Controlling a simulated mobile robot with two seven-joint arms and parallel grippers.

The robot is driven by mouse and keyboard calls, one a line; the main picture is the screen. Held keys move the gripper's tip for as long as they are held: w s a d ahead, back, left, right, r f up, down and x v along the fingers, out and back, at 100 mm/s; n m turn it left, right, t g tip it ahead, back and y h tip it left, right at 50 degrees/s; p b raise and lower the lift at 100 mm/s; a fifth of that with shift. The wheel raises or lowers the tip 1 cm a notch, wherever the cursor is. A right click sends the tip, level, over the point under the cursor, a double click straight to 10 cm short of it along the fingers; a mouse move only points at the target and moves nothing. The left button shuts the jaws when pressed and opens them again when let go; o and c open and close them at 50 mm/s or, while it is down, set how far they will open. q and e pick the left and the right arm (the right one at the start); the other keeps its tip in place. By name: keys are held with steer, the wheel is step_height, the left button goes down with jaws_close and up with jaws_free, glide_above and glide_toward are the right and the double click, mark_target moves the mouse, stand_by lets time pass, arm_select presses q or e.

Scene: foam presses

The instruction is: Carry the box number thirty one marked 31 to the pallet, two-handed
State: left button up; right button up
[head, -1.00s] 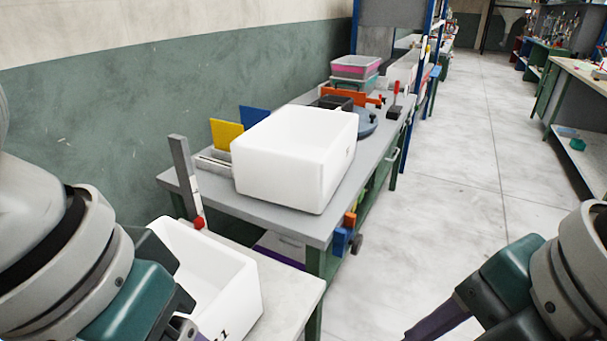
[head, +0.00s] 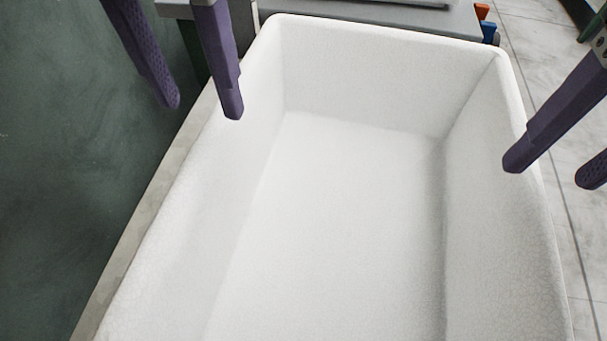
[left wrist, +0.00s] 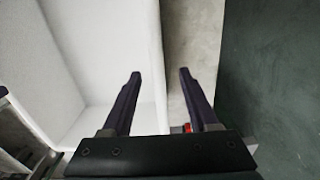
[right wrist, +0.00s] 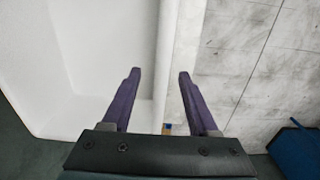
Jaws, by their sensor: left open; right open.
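A large white open-topped foam box (head: 330,240) fills most of the head view. It is empty inside, and no number shows on its visible faces. My left gripper (head: 204,104) is open at the box's left wall, one finger inside the rim and one outside. In the left wrist view the box wall (left wrist: 149,45) runs between the fingers. My right gripper (head: 550,175) is open at the right wall, its fingers on either side of the rim. The right wrist view shows that wall (right wrist: 167,45) between the fingers. The pallet is not in view.
A pale tabletop strip (head: 150,205) shows along the box's left side, with a green wall (head: 60,210) beyond. A grey bench (head: 400,16) stands past the far end. Open concrete floor (head: 590,265) lies to the right. A blue object (right wrist: 298,150) shows in the right wrist view.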

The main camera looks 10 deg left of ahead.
mark_target(225, 158)
arm_select(q)
steer(key=shift+a, duration=0.1)
steer(key=shift+d+f, duration=0.1)
steer(key=shift+d, duration=0.25)
arm_select(e)
steer(key=shift+d, duration=0.35)
arm_select(q)
step_height(225, 158, down, 10)
steer(key=shift+a+r, duration=0.1)
arm_select(e)
step_height(225, 158, down, 10)
steer(key=shift+a+r, duration=0.1)
arm_select(q)
jaws_close()
arm_select(e)
jaws_close()
